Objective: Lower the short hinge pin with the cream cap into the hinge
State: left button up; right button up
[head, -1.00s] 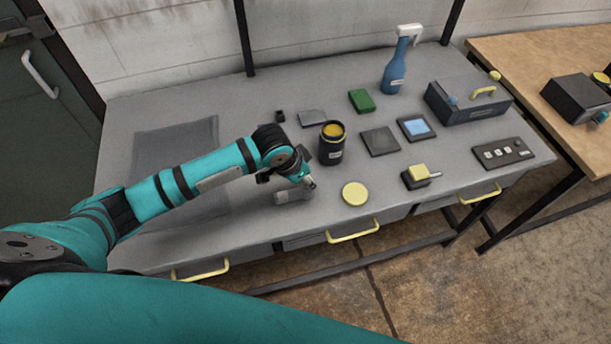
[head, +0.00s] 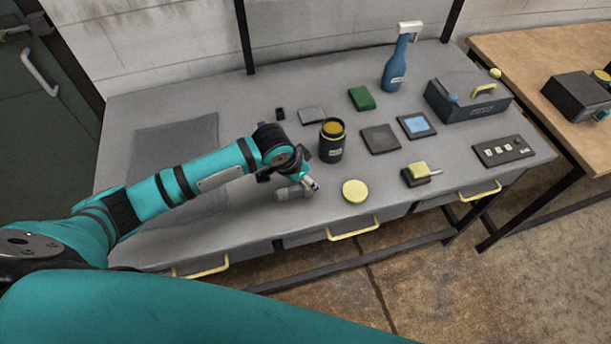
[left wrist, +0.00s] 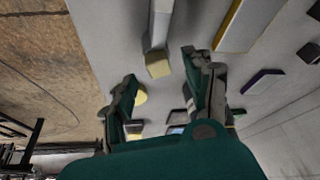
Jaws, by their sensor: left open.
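My left gripper (head: 311,184) is low over the front of the grey bench. In the left wrist view its two fingers are apart and open. Beyond the fingertips, a grey bar with a cream end (left wrist: 158,65) shows; this looks like the capped pin. In the head view a short grey cylinder (head: 285,194) lies beside the gripper, partly covered by it; I cannot tell whether it is the same piece. A dark block with a yellow top (head: 418,169) and a thin metal rod sits further right. I cannot make out the hinge for certain. My right gripper is not in view.
A yellow disc (head: 355,191) lies right of the gripper. A dark jar (head: 331,148) stands behind it. Further back are a green block (head: 361,99), a blue spray bottle (head: 395,70) and a dark toolbox (head: 468,105). A flat grey mat (head: 175,150) lies left.

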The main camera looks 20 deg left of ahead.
pick_arm(q)
jog(key=v, duration=1.2)
dwell(0.4)
